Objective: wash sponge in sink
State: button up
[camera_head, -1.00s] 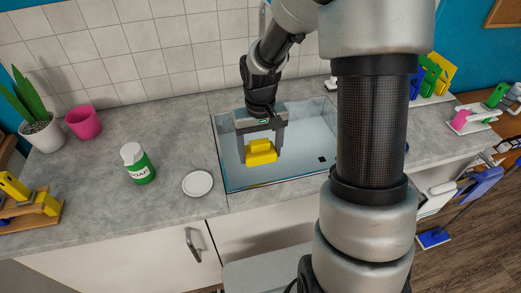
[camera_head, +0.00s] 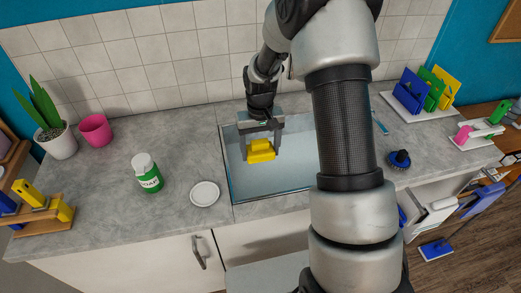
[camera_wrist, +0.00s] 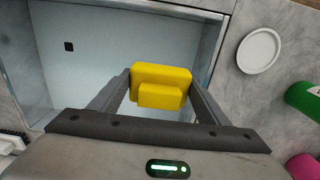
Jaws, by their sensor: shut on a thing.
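A yellow sponge (camera_head: 261,150) is held between the fingers of my gripper (camera_head: 261,146). In the wrist view the sponge (camera_wrist: 161,86) sits between the two dark fingertips, with a smaller block shape on its near side. My gripper is shut on it and points down over the sink (camera_head: 228,160). The sink basin (camera_wrist: 90,75) looks pale and shallow below, with a small dark square drain in the wrist view. The gap between sponge and basin floor is hard to judge. My arm hides the sink's right side in the head view.
A white saucer (camera_head: 205,193) and a green-and-white soap bottle (camera_head: 147,174) stand left of the sink. A pink pot (camera_head: 96,130) and a potted plant (camera_head: 58,140) are farther left. A blue brush (camera_head: 399,160) lies right of my arm.

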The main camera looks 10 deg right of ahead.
jog(key=shift+f, duration=0.15)
jog(key=b, duration=1.3)
send_over(260, 192)
notch_tip(260, 192, down, 17)
jog(key=shift+f, duration=0.2)
jog(key=shift+f+b, duration=0.75)
jog(key=shift+f, duration=0.25)
dwell(0.6)
jog(key=shift+r+p, duration=6)
jog(key=shift+r, duration=3.4)
jog(key=shift+d, duration=0.1)
